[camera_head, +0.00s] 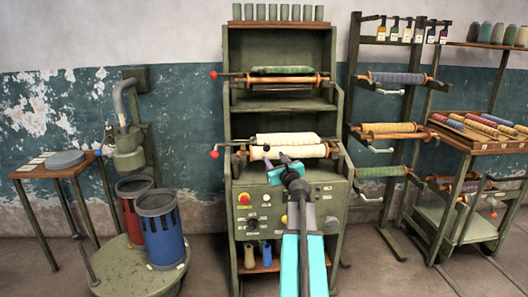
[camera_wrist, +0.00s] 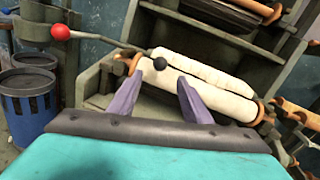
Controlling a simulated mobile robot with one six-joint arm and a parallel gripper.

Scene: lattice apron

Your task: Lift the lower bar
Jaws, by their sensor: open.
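The lower bar (camera_head: 228,147) is a thin dark rod on the green machine, with a red knob at its left end and a black ball near the cream roll. In the wrist view the bar (camera_wrist: 105,42) runs across the upper left, in front of the cream roll (camera_wrist: 205,92). The upper bar (camera_head: 232,74) has a similar red knob, by the green-wrapped roll.
A control panel (camera_head: 322,205) with buttons lies below the roll. Red and blue bins (camera_head: 162,232) stand at the left on a round base. Racks of coloured rolls (camera_head: 385,128) stand close on the right. Open floor lies between bins and machine.

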